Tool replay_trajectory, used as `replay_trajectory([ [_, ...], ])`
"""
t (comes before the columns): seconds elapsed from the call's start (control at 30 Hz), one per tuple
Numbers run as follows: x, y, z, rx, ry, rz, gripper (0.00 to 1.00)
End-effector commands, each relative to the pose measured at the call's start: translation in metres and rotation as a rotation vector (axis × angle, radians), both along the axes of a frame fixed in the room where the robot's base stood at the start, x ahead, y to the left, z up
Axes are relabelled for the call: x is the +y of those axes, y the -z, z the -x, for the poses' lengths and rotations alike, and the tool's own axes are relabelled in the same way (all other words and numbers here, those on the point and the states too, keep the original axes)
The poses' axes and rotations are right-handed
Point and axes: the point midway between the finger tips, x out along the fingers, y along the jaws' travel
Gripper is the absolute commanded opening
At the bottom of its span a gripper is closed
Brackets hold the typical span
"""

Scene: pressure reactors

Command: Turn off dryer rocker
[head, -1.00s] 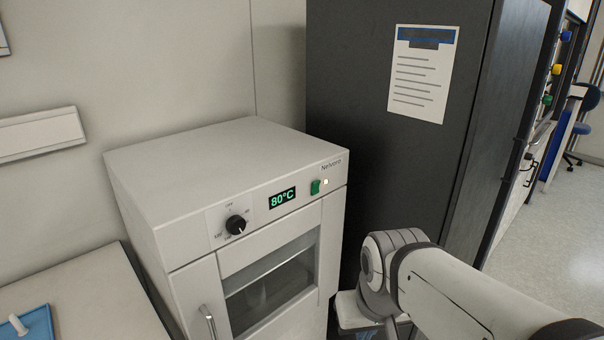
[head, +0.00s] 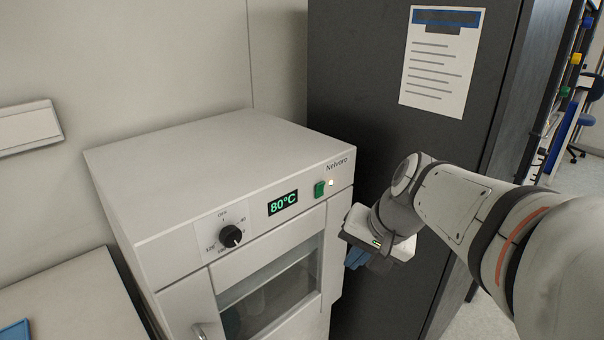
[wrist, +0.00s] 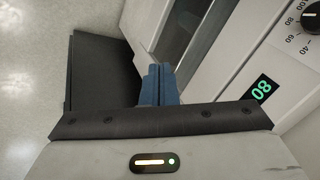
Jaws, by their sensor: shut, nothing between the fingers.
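The dryer (head: 215,150) is a white cabinet with a front panel, and its green display (head: 283,202) reads 80°C. The green dryer rocker (head: 319,189) is on the panel right of the display, beside a small lit lamp (head: 331,183). My gripper (head: 356,258) is in front of the dryer's right edge, below and to the right of the rocker, apart from it. In the wrist view its blue fingers (wrist: 158,84) are together with nothing between them. The rocker does not show in the wrist view, where the display (wrist: 262,88) is at the right.
A black dial (head: 230,236) is left of the display. The dryer door has a window (head: 270,290) and a handle (head: 199,331). A tall dark cabinet (head: 390,140) stands close on the right. A white bench (head: 60,300) is at the lower left.

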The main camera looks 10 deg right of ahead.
Motion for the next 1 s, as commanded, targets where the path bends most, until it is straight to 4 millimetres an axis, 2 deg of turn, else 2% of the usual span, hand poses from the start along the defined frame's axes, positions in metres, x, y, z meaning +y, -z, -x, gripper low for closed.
replay_trajectory([
  [0.03,-0.011,-0.008,-0.022,-0.020,0.088,-0.084,0.00],
  [0.1,-0.023,-0.026,-0.048,-0.057,0.190,-0.203,0.00],
  [0.2,-0.043,-0.050,-0.079,-0.112,0.300,-0.342,0.00],
  [0.3,-0.058,-0.068,-0.098,-0.157,0.368,-0.433,0.00],
  [0.47,-0.068,-0.080,-0.109,-0.183,0.404,-0.489,0.00],
  [0.73,-0.067,-0.080,-0.109,-0.183,0.402,-0.489,0.00],
  [0.87,-0.063,-0.076,-0.113,-0.182,0.401,-0.489,0.00],
  [1.0,-0.053,-0.063,-0.125,-0.177,0.399,-0.490,0.00],
])
